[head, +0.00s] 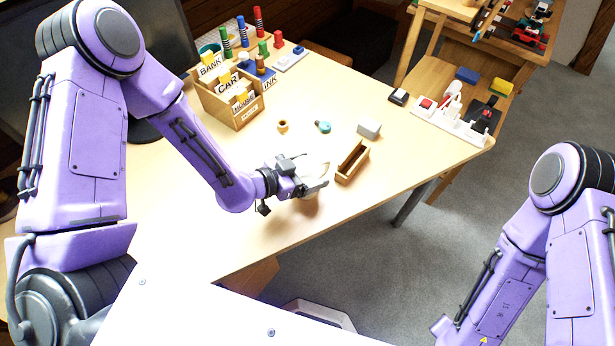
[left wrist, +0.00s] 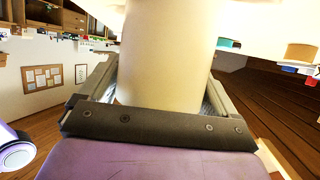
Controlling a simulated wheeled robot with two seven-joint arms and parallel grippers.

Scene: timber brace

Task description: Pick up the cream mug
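The cream mug (head: 318,168) is on the near part of the wooden table, partly hidden behind my left gripper (head: 312,187). In the left wrist view the mug (left wrist: 165,50) fills the middle as a pale, smooth cylinder between the two fingers of my left gripper (left wrist: 160,95). The fingers lie along both sides of it, very close. I cannot tell whether they press on it or leave a small gap, or whether the mug is clear of the table. My right arm shows at the lower right in the head view, but its gripper is out of view.
An open wooden box (head: 352,162) is just right of the mug. A grey block (head: 369,128), a teal-ended item (head: 323,127) and a small wooden ring (head: 283,127) lie beyond. A labelled card sorter (head: 236,108) stands at back left, a white switch strip (head: 449,122) at right.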

